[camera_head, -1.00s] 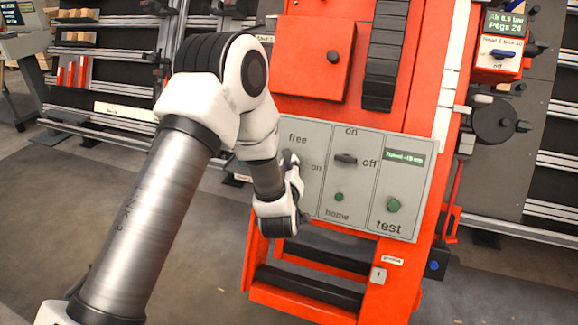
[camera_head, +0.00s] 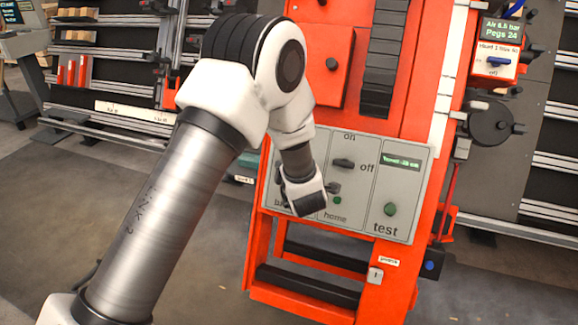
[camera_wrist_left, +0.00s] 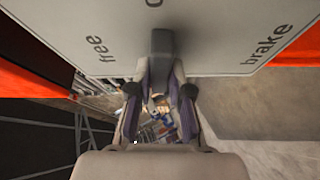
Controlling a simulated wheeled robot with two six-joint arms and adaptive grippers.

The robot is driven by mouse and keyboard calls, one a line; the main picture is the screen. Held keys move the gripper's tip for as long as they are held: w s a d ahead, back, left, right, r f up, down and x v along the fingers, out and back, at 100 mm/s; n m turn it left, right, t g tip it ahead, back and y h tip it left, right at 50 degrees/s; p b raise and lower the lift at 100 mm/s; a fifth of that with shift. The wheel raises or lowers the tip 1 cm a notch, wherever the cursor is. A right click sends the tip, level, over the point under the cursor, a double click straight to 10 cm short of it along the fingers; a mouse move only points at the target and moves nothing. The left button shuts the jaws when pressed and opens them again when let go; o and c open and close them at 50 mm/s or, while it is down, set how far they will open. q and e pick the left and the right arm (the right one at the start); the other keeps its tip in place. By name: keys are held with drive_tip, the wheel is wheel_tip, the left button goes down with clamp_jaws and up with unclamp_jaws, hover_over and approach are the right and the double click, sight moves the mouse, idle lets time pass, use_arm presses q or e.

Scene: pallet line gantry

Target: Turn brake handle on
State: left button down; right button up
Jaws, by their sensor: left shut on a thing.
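The grey control panel (camera_head: 394,233) is on the front of the orange machine. Its left section holds the brake handle, which my left wrist and hand hide in the head view. In the left wrist view the dark brake handle (camera_wrist_left: 162,48) stands upright between the "free" and "brake" labels. My left gripper (camera_wrist_left: 161,90) is shut on it, with one finger on each side of its lower end. In the head view my left gripper (camera_head: 305,193) is in front of the panel's left section. My right gripper is not in view.
Beside the left section are a black on/off knob (camera_head: 344,164), a green home button (camera_head: 337,200) and a green test button (camera_head: 390,209). A black hand wheel (camera_head: 489,125) and a small Air/Pegs display (camera_head: 502,30) are at the right. Floor at lower left is clear.

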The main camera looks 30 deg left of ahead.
use_arm(q)
drive_tip(key=shift+n, duration=0.6)
drive_tip(key=shift+g, duration=0.3)
drive_tip(key=c, duration=1.1)
unclamp_jaws()
drive_tip(key=v, duration=0.7)
drive_tip(key=shift+s+r, duration=0.1)
drive_tip(key=shift+s, duration=0.05)
